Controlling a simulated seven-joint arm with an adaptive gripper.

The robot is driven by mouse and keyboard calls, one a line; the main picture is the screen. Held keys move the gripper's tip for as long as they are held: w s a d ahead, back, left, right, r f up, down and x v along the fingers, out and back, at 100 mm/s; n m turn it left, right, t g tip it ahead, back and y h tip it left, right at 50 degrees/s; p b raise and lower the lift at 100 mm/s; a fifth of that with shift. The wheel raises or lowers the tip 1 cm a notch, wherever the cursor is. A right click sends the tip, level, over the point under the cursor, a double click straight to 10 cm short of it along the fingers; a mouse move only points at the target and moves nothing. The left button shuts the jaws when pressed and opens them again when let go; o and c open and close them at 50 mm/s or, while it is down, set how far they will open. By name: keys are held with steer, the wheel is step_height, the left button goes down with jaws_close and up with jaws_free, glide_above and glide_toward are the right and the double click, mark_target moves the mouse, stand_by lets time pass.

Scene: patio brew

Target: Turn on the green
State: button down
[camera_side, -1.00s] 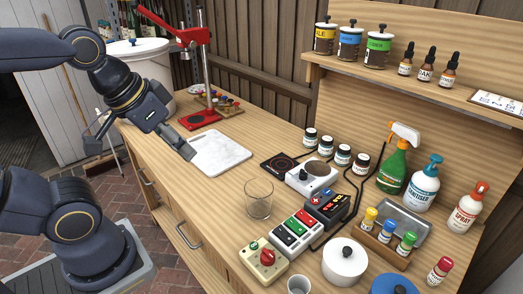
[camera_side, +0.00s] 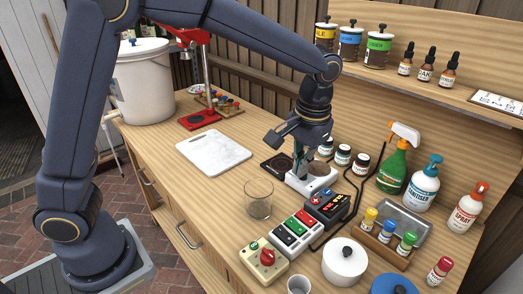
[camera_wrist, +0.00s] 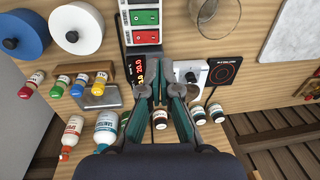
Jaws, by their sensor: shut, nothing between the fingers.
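The switch box (camera_side: 277,240) is a white strip on the bench with coloured rocker switches, red and green among them. Whether any switch is on is too small to tell. My gripper (camera_side: 301,170) is shut and empty, pointing down near the small white device with a round top, behind the box and apart from it. In the wrist view my gripper (camera_wrist: 163,90) covers part of the bench beside the dark display unit (camera_wrist: 143,66).
A glass beaker (camera_side: 258,198) stands left of the box. A red-knobbed box (camera_side: 264,262) and a white lidded pot (camera_side: 344,262) stand in front. A white board (camera_side: 213,151) lies at left.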

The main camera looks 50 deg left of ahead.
mark_target(290, 219)
steer(key=shift+s+d+f, duration=0.3)
steer(key=shift+d+f, duration=0.2)
steer(key=shift+f, duration=0.1)
steer(key=f, duration=0.4)
steer(key=a+f, duration=0.1)
steer(key=f, duration=0.9)
steer(key=shift+a, duration=0.4)
steer(key=shift+a+f, duration=0.1)
steer(key=shift+f, duration=0.15)
steer(key=shift+d+r, duration=0.35)
steer(key=shift+d, duration=0.4)
